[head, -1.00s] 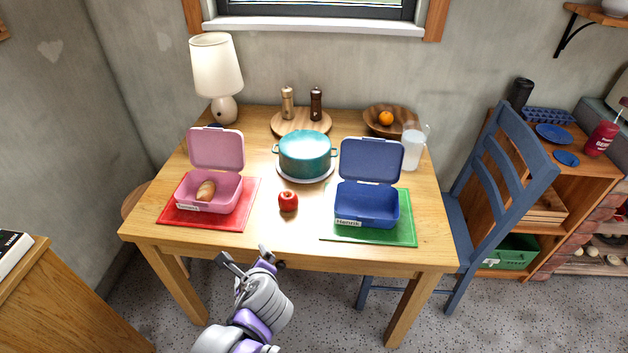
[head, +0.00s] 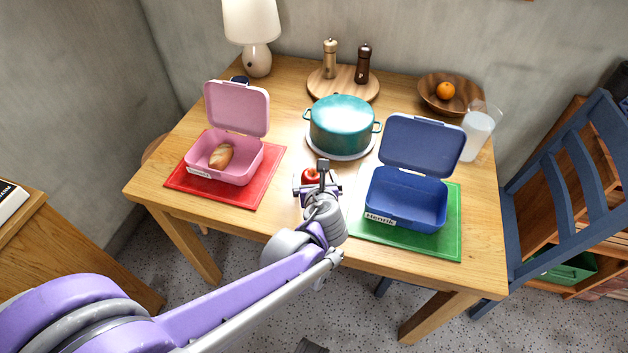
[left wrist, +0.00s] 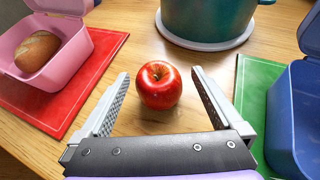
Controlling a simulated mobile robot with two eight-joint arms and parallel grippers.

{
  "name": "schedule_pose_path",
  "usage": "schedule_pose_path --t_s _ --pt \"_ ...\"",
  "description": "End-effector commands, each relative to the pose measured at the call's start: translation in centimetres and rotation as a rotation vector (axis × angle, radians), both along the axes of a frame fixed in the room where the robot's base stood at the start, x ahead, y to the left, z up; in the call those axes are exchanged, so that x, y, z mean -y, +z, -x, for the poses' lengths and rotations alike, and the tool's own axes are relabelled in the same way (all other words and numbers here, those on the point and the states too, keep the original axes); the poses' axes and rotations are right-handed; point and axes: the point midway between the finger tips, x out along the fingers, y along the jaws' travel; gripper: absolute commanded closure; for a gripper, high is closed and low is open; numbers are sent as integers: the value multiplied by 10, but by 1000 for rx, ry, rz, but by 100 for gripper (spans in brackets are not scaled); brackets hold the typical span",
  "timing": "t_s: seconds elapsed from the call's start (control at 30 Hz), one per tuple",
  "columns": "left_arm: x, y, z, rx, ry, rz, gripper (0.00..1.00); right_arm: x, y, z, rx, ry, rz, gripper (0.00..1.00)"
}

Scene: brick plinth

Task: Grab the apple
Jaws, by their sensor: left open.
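A red apple (head: 310,176) stands on the wooden table (head: 268,222) in front of the teal pot, partly hidden by my left gripper in the head view. In the left wrist view the apple (left wrist: 159,85) shows whole, upright, with its stem on top. My left gripper (left wrist: 160,92) is open, with one finger on each side of the apple and a visible gap to both. In the head view the left gripper (head: 318,188) is over the table's front part, at the apple. My right gripper is in neither view now.
A pink lunchbox (head: 237,109) holding a bread roll (head: 221,156) stands on a red mat (head: 262,186) at left. An open blue lunchbox (head: 424,146) stands on a green mat (head: 445,232) at right. The teal pot (head: 341,125) is just behind the apple.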

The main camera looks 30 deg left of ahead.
Motion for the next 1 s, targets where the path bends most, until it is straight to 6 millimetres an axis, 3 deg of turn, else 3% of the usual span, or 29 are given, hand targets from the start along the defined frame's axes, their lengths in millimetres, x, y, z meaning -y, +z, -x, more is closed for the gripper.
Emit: schedule_pose_path --t_s 0.3,0.67,1.0 --pt "-23 -27 -25 -1 2 1 0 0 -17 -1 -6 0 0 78" --pt "-28 -30 -32 1 0 1 0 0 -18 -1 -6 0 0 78" --pt "-28 -30 -32 1 0 1 61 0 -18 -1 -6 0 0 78"
